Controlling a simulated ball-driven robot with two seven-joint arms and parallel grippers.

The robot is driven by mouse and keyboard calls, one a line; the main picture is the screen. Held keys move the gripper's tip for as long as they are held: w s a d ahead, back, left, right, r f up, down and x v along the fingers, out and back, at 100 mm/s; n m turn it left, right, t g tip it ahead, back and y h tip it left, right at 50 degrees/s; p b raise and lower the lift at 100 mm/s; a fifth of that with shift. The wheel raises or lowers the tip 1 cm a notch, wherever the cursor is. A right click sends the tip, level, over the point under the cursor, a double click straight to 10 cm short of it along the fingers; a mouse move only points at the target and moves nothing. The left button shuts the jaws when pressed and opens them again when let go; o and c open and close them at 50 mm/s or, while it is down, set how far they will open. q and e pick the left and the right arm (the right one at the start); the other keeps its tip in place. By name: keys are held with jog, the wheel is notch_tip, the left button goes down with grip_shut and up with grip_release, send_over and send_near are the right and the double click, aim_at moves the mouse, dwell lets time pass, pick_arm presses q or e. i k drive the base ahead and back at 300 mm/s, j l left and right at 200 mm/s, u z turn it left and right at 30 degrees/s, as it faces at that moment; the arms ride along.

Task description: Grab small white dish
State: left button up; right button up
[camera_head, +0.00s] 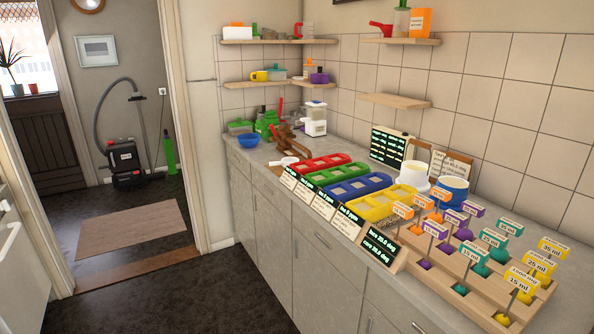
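A small white dish-like thing (289,160) lies on the counter at the far left end of the row of coloured trays. It is small in the picture, so its exact shape is hard to tell. A larger white round container (414,174) stands on the counter behind the yellow tray. Neither of my grippers is in view.
Red, green, blue and yellow trays (371,212) line the grey counter (243,152), with small signs along the front. A stepped wooden rack (477,290) with labelled measures fills the right. A blue-and-white pot (450,190) stands behind. The dark floor (226,294) before the cabinets is clear.

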aim_at(285, 161)
jog(key=i+j+z, duration=0.55)
jog(key=z, duration=0.15)
jog(key=i+j+z, duration=0.35)
jog(key=k+j, duration=0.05)
